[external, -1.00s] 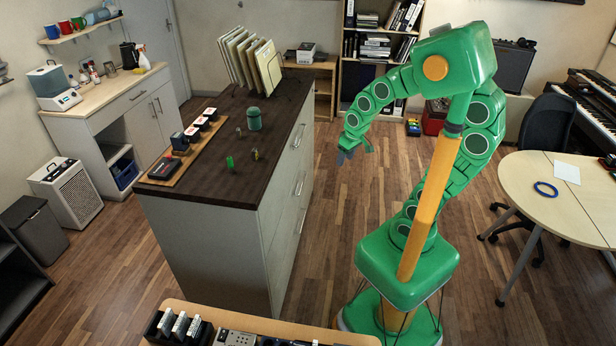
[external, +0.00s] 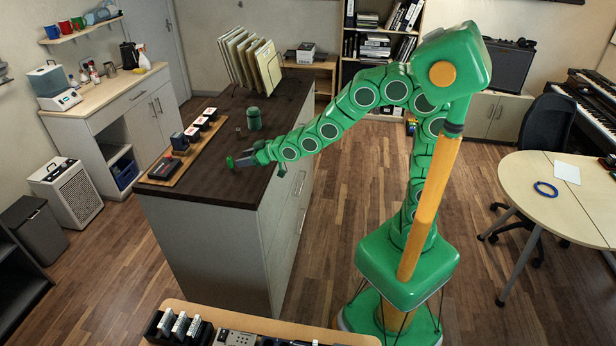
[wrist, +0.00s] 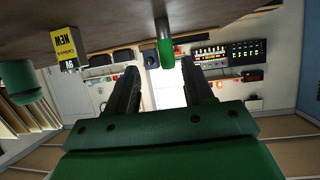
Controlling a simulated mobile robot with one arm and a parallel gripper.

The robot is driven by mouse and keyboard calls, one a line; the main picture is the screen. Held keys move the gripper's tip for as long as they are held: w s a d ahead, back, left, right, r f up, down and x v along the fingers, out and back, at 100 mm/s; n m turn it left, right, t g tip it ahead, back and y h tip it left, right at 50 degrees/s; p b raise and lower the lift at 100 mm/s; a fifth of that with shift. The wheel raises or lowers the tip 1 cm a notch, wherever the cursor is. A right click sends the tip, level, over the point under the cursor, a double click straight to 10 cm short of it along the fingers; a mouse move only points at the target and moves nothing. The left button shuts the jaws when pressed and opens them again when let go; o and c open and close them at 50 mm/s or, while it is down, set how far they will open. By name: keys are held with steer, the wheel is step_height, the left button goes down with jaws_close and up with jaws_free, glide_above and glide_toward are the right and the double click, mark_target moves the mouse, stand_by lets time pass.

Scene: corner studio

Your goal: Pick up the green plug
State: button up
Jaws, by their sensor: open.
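The green plug (external: 230,161) stands on the dark countertop (external: 195,192), near its front part. In the wrist view, which is upside down, the plug (wrist: 166,52) shows a green end and a darker grey shaft against the counter. My gripper (external: 239,161) is low over the counter, just right of the plug in the external view. In the wrist view my gripper (wrist: 161,68) is open, with a finger on each side of the plug's line. The plug appears just ahead of the fingertips; I cannot tell whether it is between them. Nothing is held.
A yellow-and-grey block (wrist: 68,48) and a green jar (wrist: 20,82) stand to the left in the wrist view. A small object (external: 238,131) stands nearby. A wooden board (external: 168,179) with dark boxes lies left.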

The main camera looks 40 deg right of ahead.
mark_target(230, 158)
steer(key=shift+a+r+y, duration=0.1)
steer(key=shift+a+y, duration=0.2)
steer(key=shift+a, duration=0.35)
steer(key=shift+x, duration=1.6)
steer(key=shift+w+a, duration=0.7)
steer(key=shift+w, duration=0.35)
steer(key=shift+x, duration=1.05)
jaws_close()
